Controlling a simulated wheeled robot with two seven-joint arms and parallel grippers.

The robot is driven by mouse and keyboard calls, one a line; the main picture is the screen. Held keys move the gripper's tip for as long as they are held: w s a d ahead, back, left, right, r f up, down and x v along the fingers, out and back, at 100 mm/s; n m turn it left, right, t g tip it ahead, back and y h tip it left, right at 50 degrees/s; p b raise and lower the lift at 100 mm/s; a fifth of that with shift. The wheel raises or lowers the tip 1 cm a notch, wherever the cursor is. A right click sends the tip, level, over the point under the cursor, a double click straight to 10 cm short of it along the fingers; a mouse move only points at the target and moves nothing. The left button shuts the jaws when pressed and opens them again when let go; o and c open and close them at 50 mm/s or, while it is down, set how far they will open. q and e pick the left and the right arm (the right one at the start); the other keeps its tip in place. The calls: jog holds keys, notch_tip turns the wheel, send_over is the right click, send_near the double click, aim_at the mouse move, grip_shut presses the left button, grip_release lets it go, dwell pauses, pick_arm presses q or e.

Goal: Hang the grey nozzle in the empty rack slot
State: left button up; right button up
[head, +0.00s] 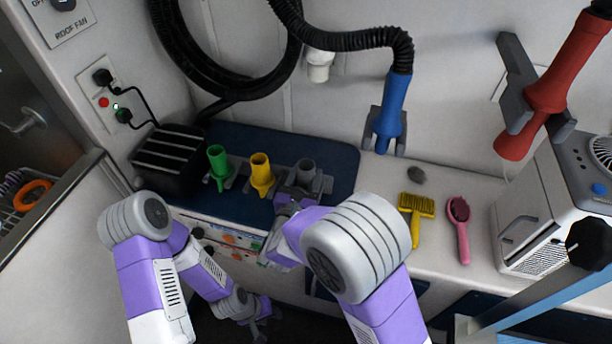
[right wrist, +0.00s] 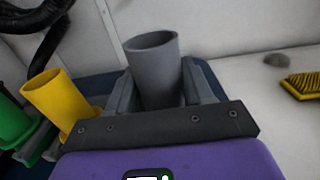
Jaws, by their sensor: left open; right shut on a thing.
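The grey nozzle (head: 305,171) stands roughly upright to the right of the yellow nozzle (head: 261,168) and green nozzle (head: 218,160). My right gripper (head: 297,192) is shut on it. In the right wrist view the grey nozzle (right wrist: 155,70) stands between the two fingers, its open top up and its lower end hidden. Grey holders (head: 240,166) sit around the yellow and green nozzles. Whether a rack slot lies under the grey nozzle is hidden by my gripper. My left gripper (head: 262,318) is open, low down in front of the counter.
A dark blue mat (head: 335,160) lies under the nozzles. A black slotted box (head: 170,158) stands at their left. A blue dryer nozzle (head: 391,105) on a hose hangs on the wall.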

jog(key=shift+f, duration=0.2)
jog(key=shift+f+b, duration=0.45)
jog(key=shift+b, duration=0.05)
jog(key=o, duration=1.2)
jog(key=shift+o, duration=0.7)
jog(key=shift+o, duration=1.3)
jog(key=v, duration=1)
